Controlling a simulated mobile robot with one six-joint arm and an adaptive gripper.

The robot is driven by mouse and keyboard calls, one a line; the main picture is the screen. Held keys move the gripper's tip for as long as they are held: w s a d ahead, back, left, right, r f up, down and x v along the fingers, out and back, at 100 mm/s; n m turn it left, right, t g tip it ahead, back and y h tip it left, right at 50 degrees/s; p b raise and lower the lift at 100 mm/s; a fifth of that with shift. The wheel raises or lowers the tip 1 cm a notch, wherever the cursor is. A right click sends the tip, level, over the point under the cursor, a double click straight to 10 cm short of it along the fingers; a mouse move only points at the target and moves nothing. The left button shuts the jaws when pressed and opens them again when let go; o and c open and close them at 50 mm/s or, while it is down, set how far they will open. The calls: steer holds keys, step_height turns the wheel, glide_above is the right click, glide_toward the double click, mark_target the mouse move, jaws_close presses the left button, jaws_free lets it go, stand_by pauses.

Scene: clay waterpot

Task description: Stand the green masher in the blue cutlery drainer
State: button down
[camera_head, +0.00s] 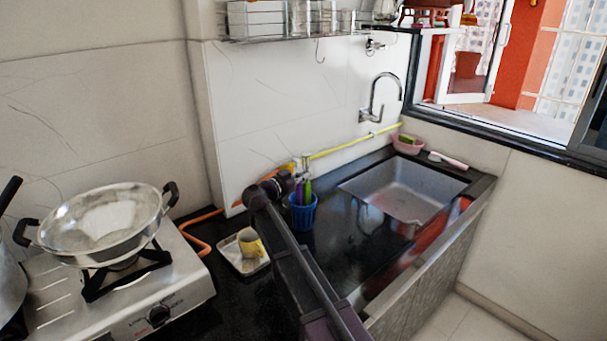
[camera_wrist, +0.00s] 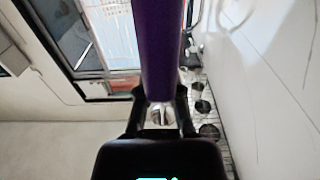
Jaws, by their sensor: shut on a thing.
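The blue cutlery drainer (camera_head: 302,213) stands on the black counter left of the sink. A green upright piece (camera_head: 308,188) and a purple piece show at its mouth. My gripper (camera_head: 300,172) is just above the drainer, and the arm hides part of it. In the wrist view my gripper (camera_wrist: 161,112) is shut on the metal neck of a purple-handled utensil (camera_wrist: 160,45), whose handle runs up out of the picture. No green shows on it there. I cannot tell whether the green piece is the masher, or whether the held utensil is inside the drainer.
A yellow mug (camera_head: 250,243) sits on a small white tray (camera_head: 229,255) left of the drainer. A stove (camera_head: 170,312) with a large metal pan (camera_head: 105,225) is farther left. The sink (camera_head: 405,190) is right. A wire shelf (camera_head: 260,22) hangs above.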

steer(key=shift+d+f, duration=0.1)
steer(key=shift+f, duration=0.45)
steer(key=c, duration=0.7)
jaws_free()
steer(key=shift+r, duration=0.2)
